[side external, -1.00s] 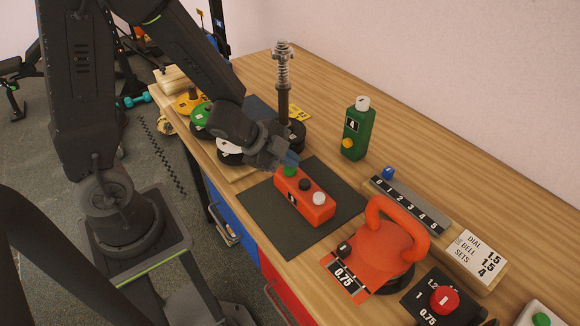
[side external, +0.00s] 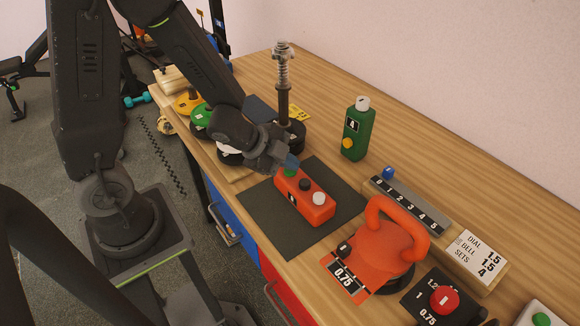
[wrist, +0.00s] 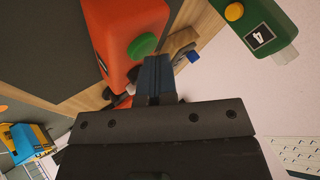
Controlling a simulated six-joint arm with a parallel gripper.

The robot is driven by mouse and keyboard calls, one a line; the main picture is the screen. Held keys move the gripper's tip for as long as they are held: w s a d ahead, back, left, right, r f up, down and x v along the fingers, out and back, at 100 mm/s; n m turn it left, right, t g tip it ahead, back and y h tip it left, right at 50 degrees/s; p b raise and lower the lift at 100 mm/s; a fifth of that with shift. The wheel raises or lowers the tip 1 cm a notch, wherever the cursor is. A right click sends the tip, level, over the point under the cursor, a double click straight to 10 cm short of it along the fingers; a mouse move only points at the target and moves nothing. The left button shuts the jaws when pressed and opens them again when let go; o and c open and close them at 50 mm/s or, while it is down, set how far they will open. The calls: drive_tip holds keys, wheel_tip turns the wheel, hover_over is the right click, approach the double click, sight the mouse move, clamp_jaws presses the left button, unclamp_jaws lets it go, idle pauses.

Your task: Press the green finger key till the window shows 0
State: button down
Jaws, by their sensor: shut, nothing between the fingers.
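An orange-red box (side external: 311,211) lies on a dark mat, with a green key (side external: 289,173), a black key (side external: 305,185) and a white key (side external: 319,198) on top. A small dark window (side external: 292,197) is on its near side; its figure is too small to read surely. My gripper (side external: 291,160) is shut and empty, its blue fingertips just above the green key's end of the box. In the wrist view the fingertips (wrist: 154,62) are close beside the green key (wrist: 142,46); I cannot tell whether they touch it.
The dark mat (side external: 262,222) has bare room around the box. A green bottle (side external: 356,132) and a numbered rail (side external: 410,203) stand beyond. An orange kettlebell (side external: 382,250) is at the right. A spring post (side external: 283,90) with black discs is behind my gripper.

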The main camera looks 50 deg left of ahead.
sight(289, 172)
drive_tip(key=shift+r, duration=1)
drive_tip(key=shift+r, duration=2.55)
